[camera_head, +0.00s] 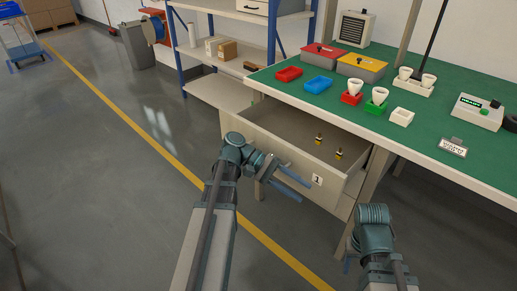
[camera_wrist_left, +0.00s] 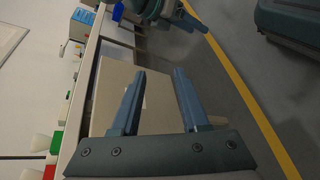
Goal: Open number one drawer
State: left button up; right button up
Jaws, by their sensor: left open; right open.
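The drawer marked 1 (camera_head: 280,148) is pulled out from under the green-topped workbench (camera_head: 450,170). Its label 1 (camera_head: 317,180) shows on the front panel. Two small yellow and dark items (camera_head: 338,155) stand inside it. My left gripper (camera_head: 305,192) is open and empty, just outside the drawer front near the label. In the left wrist view its two fingers (camera_wrist_left: 160,72) are apart with nothing between them, and a pale drawer panel (camera_wrist_left: 112,92) lies beyond. My right gripper (camera_head: 349,260) is at the lower right, below the bench edge, mostly hidden by its own wrist.
The bench top holds red (camera_head: 289,74) and blue (camera_head: 317,85) trays, bulbs in coloured holders (camera_head: 376,100), and a tester box (camera_head: 478,111). A blue-framed shelf (camera_head: 215,90) stands behind the drawer. The floor to the left is clear, with a yellow line (camera_head: 180,165).

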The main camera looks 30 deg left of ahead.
pick_arm(q)
jog(key=s+d+f+m+y, duration=0.3)
jog(key=d+f+m+y, duration=0.2)
jog(key=f+y, duration=0.2)
jog(key=s+d+f+m+y, duration=0.4)
jog(key=f+y, duration=0.3)
jog(key=y, duration=0.1)
jog(key=shift+s+d+f+m, duration=0.15)
jog(key=shift+d+f+m, duration=0.15)
jog(key=shift+d+m, duration=0.1)
jog(key=shift+y, duration=0.3)
